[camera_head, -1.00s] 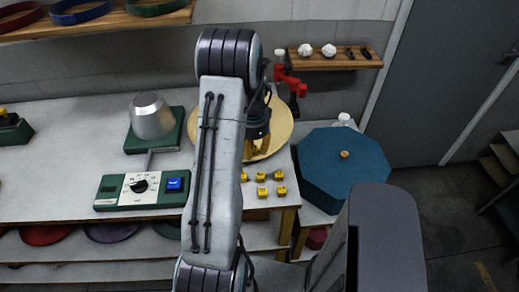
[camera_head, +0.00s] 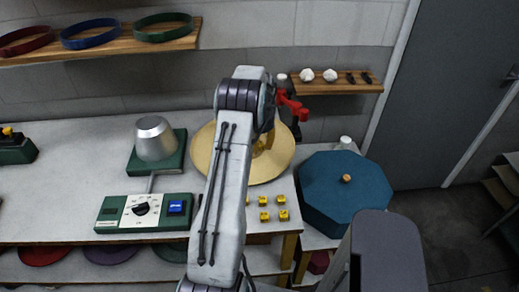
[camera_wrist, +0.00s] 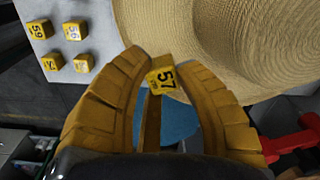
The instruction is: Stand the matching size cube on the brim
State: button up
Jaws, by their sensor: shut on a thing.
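My gripper (camera_wrist: 160,85) has curved yellow fingers. It is shut on a yellow cube marked 57 (camera_wrist: 163,76) in the wrist view. The straw hat (camera_wrist: 235,45) fills the upper right there, and the cube overlaps its brim edge in the picture. I cannot tell whether the cube touches the brim. In the head view the hat (camera_head: 203,150) lies on the bench, partly hidden behind my arm, and my gripper (camera_head: 262,142) shows in part over it. Several other yellow number cubes (camera_head: 264,216) sit on the bench in front of the hat; they also show in the wrist view (camera_wrist: 73,31).
A metal hat block (camera_head: 154,138) on a green base and a green control box (camera_head: 120,212) with dial and blue button stand left. A blue octagonal box (camera_head: 330,175) is at right. A red clamp (camera_head: 292,105) and small shelf (camera_head: 340,87) are behind the hat.

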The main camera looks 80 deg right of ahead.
jog(key=shift+d+f, duration=0.1)
jog(key=shift+f, duration=0.05)
jog(key=b, duration=0.3)
send_over(260, 170)
jog(key=shift+f, duration=2.85)
jog(key=shift+f+b, duration=1.25)
jog(key=shift+f, duration=0.1)
jog(key=shift+f+b, duration=0.75)
jog(key=shift+f, duration=0.2)
jog(key=o, duration=0.9)
jog(key=shift+c, duration=0.2)
jog(key=shift+r, duration=0.1)
notch_tip(260, 170, up, 12)
